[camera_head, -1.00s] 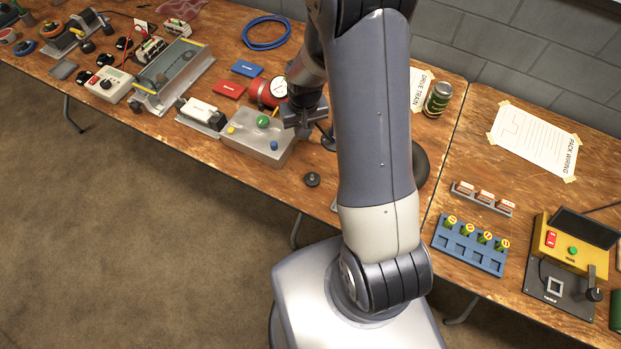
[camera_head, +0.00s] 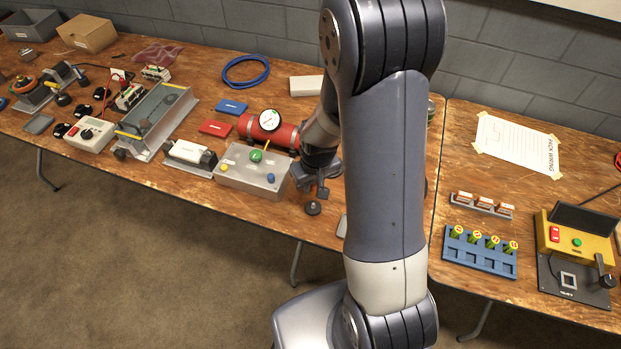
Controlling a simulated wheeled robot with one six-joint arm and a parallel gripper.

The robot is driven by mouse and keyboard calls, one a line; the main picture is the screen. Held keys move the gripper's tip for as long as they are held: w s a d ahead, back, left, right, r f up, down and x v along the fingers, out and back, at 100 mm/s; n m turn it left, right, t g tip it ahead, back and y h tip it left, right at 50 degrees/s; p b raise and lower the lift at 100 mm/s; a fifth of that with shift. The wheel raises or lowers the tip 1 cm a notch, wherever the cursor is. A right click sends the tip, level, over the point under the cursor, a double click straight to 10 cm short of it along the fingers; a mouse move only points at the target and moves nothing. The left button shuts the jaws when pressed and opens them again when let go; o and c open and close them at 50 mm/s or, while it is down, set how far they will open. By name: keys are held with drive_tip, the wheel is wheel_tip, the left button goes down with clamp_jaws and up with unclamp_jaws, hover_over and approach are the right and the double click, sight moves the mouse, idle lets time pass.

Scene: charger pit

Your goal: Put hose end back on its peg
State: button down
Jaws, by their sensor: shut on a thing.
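My gripper (camera_head: 316,174) is above the table to the right of the grey box, partly behind my arm. It is shut on a small dark piece that hangs under the jaws and looks like the hose end (camera_head: 322,191); its outline is hard to make out. A small round black thing (camera_head: 313,208) stands on the table just below the gripper; I cannot tell for sure whether it is the peg. A gap between it and the held piece is not clear. The red cylinder (camera_head: 284,134) with a white gauge (camera_head: 269,119) lies behind the gripper.
The grey box (camera_head: 237,177) with coloured knobs is close left of the gripper. A white block on a stand (camera_head: 190,153) and blue (camera_head: 231,107) and red (camera_head: 215,128) blocks lie further left. A blue hose coil (camera_head: 245,72) lies behind. My arm hides table to the right.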

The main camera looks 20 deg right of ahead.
sight(313, 203)
drive_tip(key=shift+d+f+b, duration=0.1)
drive_tip(key=shift+f+b, duration=0.35)
drive_tip(key=shift+f, duration=0.3)
drive_tip(key=shift+f+b, duration=1.05)
drive_tip(key=shift+f, duration=0.5)
drive_tip(key=shift+f+b, duration=1.3)
drive_tip(key=shift+f, duration=0.1)
drive_tip(key=c, duration=1.2)
unclamp_jaws()
drive_tip(key=r, duration=0.3)
drive_tip(key=s+r, duration=0.1)
drive_tip(key=r, duration=0.6)
drive_tip(key=shift+s+d+r, duration=0.1)
drive_tip(key=shift+s+r, duration=0.1)
drive_tip(key=shift+r, duration=0.2)
